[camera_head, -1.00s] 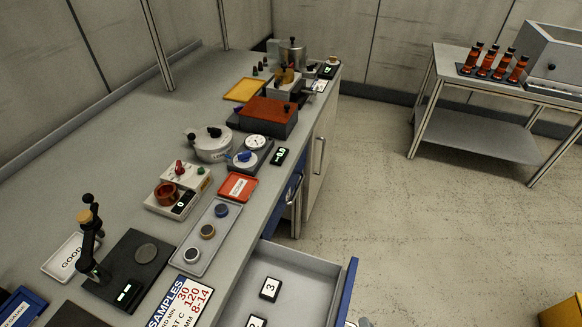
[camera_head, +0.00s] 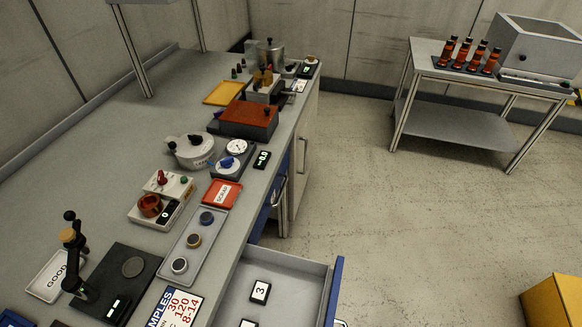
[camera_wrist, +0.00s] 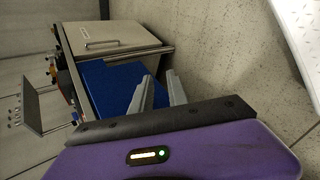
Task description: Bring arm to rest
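My gripper (camera_wrist: 160,78) shows in the wrist view, with two grey fingers beyond its purple body. The fingers stand apart with nothing between them, so it is open and empty. Behind the fingers is a blue surface (camera_wrist: 108,88), with a pale cabinet front (camera_wrist: 112,42) and its bar handle beyond. The gripper seems clear of these, but the exact gap cannot be told. My arm and gripper do not show in the head view.
The long bench (camera_head: 95,135) carries instruments and trays. Its front drawer (camera_head: 283,290) is pulled out, with number cards inside. A side table (camera_head: 450,78) holds several amber bottles and a grey machine. A yellow box (camera_head: 553,302) stands lower right. The floor between (camera_head: 400,210) is clear.

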